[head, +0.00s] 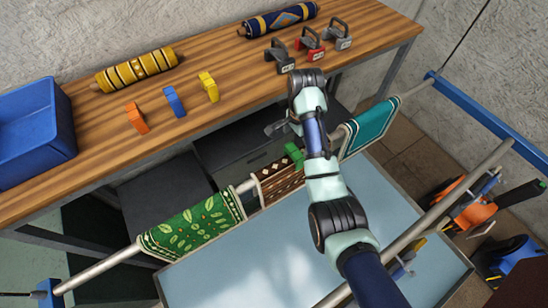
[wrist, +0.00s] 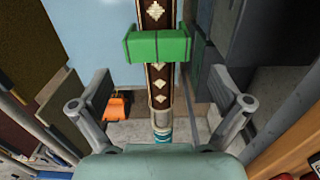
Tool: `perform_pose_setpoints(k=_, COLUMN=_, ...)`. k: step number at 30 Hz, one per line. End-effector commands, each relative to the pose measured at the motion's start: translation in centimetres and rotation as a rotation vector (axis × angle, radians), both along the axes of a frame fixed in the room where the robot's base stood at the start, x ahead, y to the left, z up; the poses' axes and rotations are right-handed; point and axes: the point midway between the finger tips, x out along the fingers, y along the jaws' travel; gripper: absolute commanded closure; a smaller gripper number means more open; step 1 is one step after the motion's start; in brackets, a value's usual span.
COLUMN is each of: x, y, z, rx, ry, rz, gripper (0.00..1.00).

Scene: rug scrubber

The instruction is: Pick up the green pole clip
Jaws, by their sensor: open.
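The green pole clip (head: 294,154) sits on the pole at the top edge of the brown patterned rug (head: 282,180). In the wrist view the clip (wrist: 157,46) lies across the brown rug strip, ahead of my gripper (wrist: 160,90). My gripper is open, one finger on each side of the picture, with nothing between the pads. The clip is apart from both fingers, near the middle line between them. In the head view my arm hides most of my gripper.
A green leaf-patterned rug (head: 192,226) and a teal rug (head: 368,127) hang on the same pole, either side. The wooden bench (head: 70,190) holds orange (head: 137,118), blue (head: 174,102) and yellow (head: 209,87) clips, rolled rugs, clamps and a blue bin (head: 35,130).

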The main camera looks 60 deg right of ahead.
Motion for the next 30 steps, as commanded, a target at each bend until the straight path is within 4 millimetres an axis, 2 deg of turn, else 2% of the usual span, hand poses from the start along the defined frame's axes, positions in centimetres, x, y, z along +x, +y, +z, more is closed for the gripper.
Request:
perform_pose_setpoints(k=5, x=0.0, y=0.2, z=-2.2, rx=0.001, ry=0.000, rz=0.004, gripper=0.00)
perform_pose_setpoints(k=11, x=0.1, y=0.4, z=-3.3, rx=0.000, ry=0.001, rz=0.005, gripper=0.00)
perform_pose_setpoints(k=18, x=0.1, y=0.9, z=-7.2, rx=0.000, ry=0.000, rz=0.006, gripper=0.00)
perform_pose_setpoints(k=26, x=0.1, y=0.9, z=-7.8, rx=-0.002, ry=-0.001, rz=0.006, gripper=0.00)
perform_pose_setpoints(k=30, x=0.1, y=0.9, z=-7.8, rx=-0.002, ry=-0.001, rz=0.006, gripper=0.23)
